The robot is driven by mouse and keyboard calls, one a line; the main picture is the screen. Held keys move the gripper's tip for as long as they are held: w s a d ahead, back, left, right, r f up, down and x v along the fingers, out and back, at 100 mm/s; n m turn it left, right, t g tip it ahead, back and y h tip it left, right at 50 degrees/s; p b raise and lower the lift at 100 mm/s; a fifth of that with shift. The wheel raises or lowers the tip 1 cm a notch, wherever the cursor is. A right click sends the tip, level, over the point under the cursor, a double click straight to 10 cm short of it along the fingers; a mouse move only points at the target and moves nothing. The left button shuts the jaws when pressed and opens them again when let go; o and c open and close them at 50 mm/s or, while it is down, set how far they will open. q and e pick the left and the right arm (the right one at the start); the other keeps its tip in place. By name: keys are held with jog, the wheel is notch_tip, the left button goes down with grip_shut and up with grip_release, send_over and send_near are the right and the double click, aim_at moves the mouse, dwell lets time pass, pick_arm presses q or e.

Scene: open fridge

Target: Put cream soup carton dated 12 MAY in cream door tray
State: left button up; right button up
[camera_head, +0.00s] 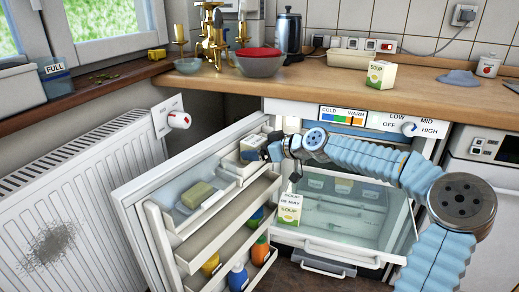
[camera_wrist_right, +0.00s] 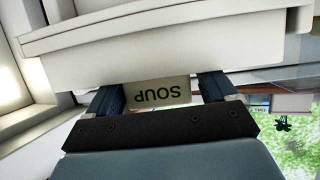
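My right gripper (camera_head: 264,150) reaches to the top of the open fridge door from the right. In the right wrist view its fingers (camera_wrist_right: 160,92) are on both sides of a soup carton (camera_wrist_right: 157,91), whose word SOUP appears upside down; its date is not visible. In the head view this carton (camera_head: 251,146) is a pale box at the upper door tray (camera_head: 227,165); whether it rests there I cannot tell. Another soup carton (camera_head: 289,209), marked 08 MAY, stands inside the fridge. A third soup carton (camera_head: 381,75) is on the counter. My left gripper is not in view.
A radiator (camera_head: 75,185) is close on the left. A bowl (camera_head: 258,64) and kettle (camera_head: 288,32) stand on the counter above.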

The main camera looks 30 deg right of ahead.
jog(key=shift+s+d+f, duration=0.15)
jog(key=shift+d+f, duration=0.05)
jog(key=shift+f, duration=0.35)
jog(key=r+p+v, duration=0.1)
jog(key=v, duration=1.1)
jog(key=shift+r, duration=0.25)
